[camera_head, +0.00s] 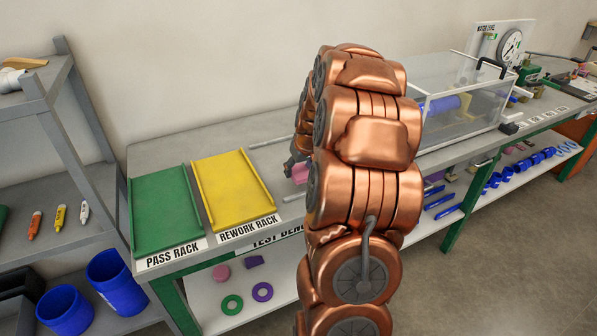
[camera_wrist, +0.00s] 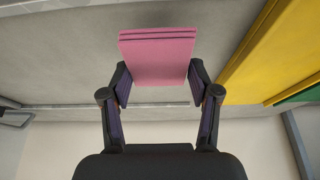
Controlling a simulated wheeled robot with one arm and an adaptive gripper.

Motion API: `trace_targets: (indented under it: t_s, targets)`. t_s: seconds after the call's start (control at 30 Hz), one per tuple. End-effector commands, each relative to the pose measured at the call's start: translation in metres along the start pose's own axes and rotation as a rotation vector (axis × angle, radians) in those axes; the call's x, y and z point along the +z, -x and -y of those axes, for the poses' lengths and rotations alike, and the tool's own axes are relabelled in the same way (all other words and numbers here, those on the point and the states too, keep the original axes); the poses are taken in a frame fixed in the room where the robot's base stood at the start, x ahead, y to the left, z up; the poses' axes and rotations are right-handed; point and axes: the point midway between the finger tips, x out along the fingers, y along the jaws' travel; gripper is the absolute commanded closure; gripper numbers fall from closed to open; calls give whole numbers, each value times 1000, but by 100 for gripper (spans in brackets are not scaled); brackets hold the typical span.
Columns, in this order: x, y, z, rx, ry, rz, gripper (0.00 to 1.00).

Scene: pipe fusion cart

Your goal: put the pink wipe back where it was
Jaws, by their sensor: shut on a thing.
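The pink wipe (camera_wrist: 158,58) is a folded pink pad and sits between the two fingers of my gripper (camera_wrist: 158,85) in the wrist view. My gripper is shut on it. In the head view a small part of the pink wipe (camera_head: 300,173) shows just left of my copper-coloured arm, over the grey bench top to the right of the yellow rework rack. My arm hides most of my gripper there. I cannot tell whether the wipe touches the bench.
The yellow rework rack (camera_head: 232,188) and green pass rack (camera_head: 165,212) lie on the bench, both empty. A clear tank (camera_head: 455,98) stands further right. A lower shelf holds a pink disc (camera_head: 221,273), a green ring (camera_head: 232,304) and a purple ring (camera_head: 262,292).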

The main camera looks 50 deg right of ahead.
Motion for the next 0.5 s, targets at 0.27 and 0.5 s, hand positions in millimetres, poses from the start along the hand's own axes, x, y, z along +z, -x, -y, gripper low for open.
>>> trace_targets:
  t_s: [0.27, 0.5]
  targets:
    - [-12, -8, -5, -1, 0, 2, 83]
    - [-5, -26, -5, -2, 0, 4, 83]
